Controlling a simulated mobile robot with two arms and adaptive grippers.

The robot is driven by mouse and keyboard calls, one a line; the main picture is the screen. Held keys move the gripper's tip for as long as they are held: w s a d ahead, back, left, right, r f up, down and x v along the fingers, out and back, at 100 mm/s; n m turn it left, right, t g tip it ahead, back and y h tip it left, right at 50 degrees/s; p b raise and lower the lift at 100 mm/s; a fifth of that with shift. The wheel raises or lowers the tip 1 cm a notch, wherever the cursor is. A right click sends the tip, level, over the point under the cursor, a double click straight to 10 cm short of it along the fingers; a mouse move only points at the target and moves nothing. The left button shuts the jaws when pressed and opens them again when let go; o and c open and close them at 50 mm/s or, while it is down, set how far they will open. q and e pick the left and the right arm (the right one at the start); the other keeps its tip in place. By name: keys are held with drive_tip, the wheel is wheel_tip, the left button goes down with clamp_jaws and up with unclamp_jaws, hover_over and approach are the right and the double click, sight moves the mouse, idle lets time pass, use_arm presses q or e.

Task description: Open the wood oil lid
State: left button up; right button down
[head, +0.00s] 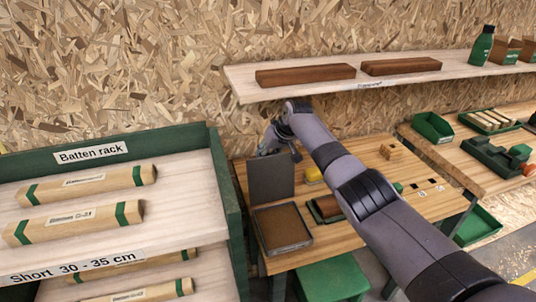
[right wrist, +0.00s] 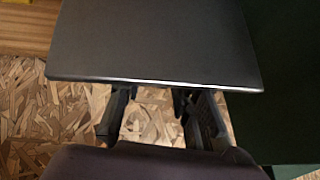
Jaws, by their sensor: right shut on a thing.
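The wood oil box (head: 283,229) is a shallow dark tray with a brown inside, at the left end of the wooden table in the head view. Its dark grey lid (head: 270,180) stands about upright at the back of the box, so the box is open. The lid also fills the upper middle of the right wrist view (right wrist: 155,40). My right gripper (head: 274,146) is at the lid's top edge, shut on the lid; in the right wrist view its fingers (right wrist: 160,112) show at that edge, their tips partly hidden by it. My left gripper is not in view.
The batten rack (head: 222,190) stands close to the left of the box. A yellow object (head: 313,174) and a green and brown block (head: 326,208) are right of the box, near my forearm. A shelf (head: 300,92) with brown blocks hangs above. A green stool (head: 332,279) stands below.

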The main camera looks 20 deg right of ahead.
drive_tip(key=shift+s+f, duration=0.2)
drive_tip(key=shift+f, duration=0.25)
drive_tip(key=shift+s+f, duration=0.2)
drive_tip(key=shift+f, duration=0.25)
drive_tip(key=c, duration=1.2)
unclamp_jaws()
drive_tip(key=shift+f, duration=0.15)
drive_tip(key=shift+r, duration=0.2)
drive_tip(key=shift+s+r, duration=0.15)
drive_tip(key=shift+r, duration=0.4)
drive_tip(key=v, duration=0.8)
drive_tip(key=w+v, duration=0.1)
drive_tip(key=v, duration=0.3)
drive_tip(key=shift+w+d+r, duration=0.1)
drive_tip(key=shift+r, duration=0.15)
